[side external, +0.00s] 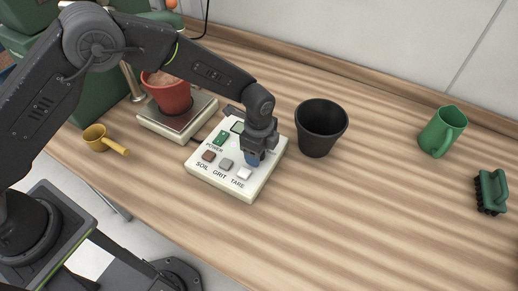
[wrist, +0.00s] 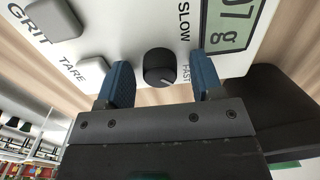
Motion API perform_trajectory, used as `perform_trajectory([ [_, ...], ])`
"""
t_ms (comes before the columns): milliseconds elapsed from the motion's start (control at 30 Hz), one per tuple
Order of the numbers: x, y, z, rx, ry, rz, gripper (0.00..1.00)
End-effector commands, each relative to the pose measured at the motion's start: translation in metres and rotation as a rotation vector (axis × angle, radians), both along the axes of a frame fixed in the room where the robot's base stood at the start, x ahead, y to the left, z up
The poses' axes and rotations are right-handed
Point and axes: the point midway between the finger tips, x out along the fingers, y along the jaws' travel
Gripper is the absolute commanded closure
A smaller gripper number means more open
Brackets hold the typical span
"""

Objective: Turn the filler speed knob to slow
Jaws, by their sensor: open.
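The filler speed knob (wrist: 157,65) is a small black round knob on the white control panel (wrist: 118,22). In the wrist view its pale pointer line slants to the lower right, toward the FAST side. The SLOW label (wrist: 184,20) is above and to its right. My gripper (wrist: 161,70) is open, with one blue finger on each side of the knob; visible gaps separate fingers and knob. In the side view my gripper (side external: 255,158) is down at the panel (side external: 250,192) and hides the knob.
The panel carries green POWER, SOIL, GRIT and TARE buttons (side external: 244,174) and a display (wrist: 232,22). A black pot (side external: 321,128) stands close right of my gripper. A filled red pot (side external: 168,97) sits on the scale (side external: 150,124).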

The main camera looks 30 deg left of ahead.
Motion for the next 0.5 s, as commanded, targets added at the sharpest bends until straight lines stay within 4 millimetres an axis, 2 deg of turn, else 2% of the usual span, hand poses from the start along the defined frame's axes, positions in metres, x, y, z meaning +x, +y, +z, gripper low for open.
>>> perform_trajectory([
  [100,0.0,0.0,0.0002,0.0,0.0,0.0,0.4],
  [500,0.0,0.0,0.0004,0.0,0.0,0.0,0.78],
])
